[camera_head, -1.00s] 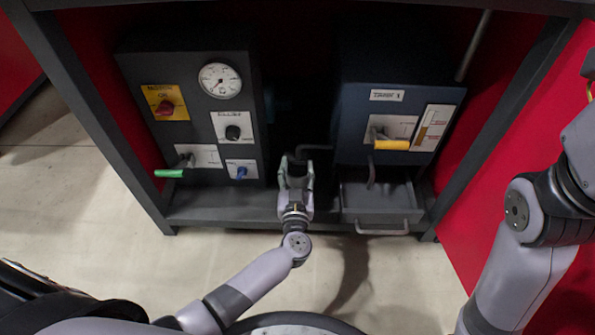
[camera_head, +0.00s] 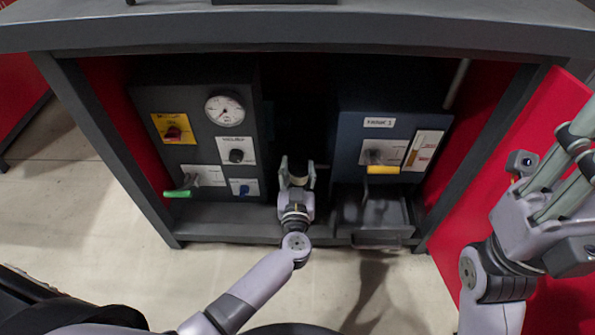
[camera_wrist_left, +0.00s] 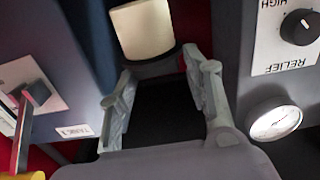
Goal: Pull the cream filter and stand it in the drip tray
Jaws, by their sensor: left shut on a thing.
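The drip tray (camera_head: 383,231) is the dark, open-topped box low under the right-hand blue cabinet, to the right of the gripper. My right gripper (camera_head: 575,140) is at the right edge, partly cut off, away from both.
A grey panel (camera_head: 197,100) with gauge (camera_head: 225,110), knobs and green lever (camera_head: 177,193) stands left. A blue cabinet (camera_head: 350,140) with yellow lever (camera_head: 383,170) stands right. A dark frame (camera_head: 300,32) encloses them. Open floor lies in front.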

